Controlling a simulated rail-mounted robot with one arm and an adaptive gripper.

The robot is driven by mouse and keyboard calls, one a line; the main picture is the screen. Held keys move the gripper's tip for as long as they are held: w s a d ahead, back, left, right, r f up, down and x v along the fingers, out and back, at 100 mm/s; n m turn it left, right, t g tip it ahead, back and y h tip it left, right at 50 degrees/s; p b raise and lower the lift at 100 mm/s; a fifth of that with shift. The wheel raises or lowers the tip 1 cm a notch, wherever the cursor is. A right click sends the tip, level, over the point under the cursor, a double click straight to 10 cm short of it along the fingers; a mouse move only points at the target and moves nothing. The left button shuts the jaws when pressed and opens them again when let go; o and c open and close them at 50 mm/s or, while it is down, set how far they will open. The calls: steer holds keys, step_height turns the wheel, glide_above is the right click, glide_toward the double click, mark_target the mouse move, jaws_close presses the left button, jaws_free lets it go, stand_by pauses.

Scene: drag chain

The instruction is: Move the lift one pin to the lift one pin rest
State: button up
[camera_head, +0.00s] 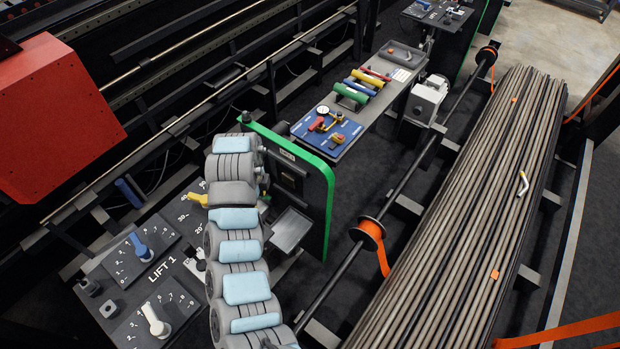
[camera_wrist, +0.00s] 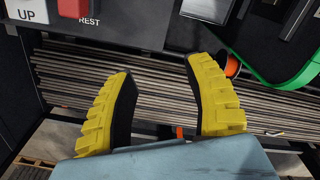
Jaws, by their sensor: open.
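My gripper (camera_head: 198,199) shows as a yellow fingertip at the left of my arm, above the panel marked LIFT 1 (camera_head: 178,248). In the wrist view my gripper (camera_wrist: 160,72) is open, with two yellow ribbed fingers apart and nothing between them. A label reading REST (camera_wrist: 89,22) is at the top left, beside a red block (camera_wrist: 72,8) and a white UP button (camera_wrist: 27,12). A dark rod-like part (camera_wrist: 290,16) is at the top right; I cannot tell whether it is the lift one pin. My arm hides part of the panel.
A green-edged plate (camera_head: 325,205) stands right of my arm. The panel carries a blue lever (camera_head: 142,248) and a white lever (camera_head: 155,320). Beyond are a blue tool board (camera_head: 310,122) and a grey table. A bundle of bars (camera_head: 455,220) fills the right.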

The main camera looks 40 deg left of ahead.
steer(key=w+d+r+n, duration=0.1)
steer(key=w+d+n, duration=0.1)
steer(key=w+d, duration=0.2)
steer(key=w+d+r+n, duration=0.2)
steer(key=w+d, duration=0.3)
steer(key=w, duration=0.3)
steer(key=shift+w+d+r+n+p, duration=0.25)
steer(key=shift+w+n+p, duration=0.05)
steer(key=shift+w+p, duration=0.1)
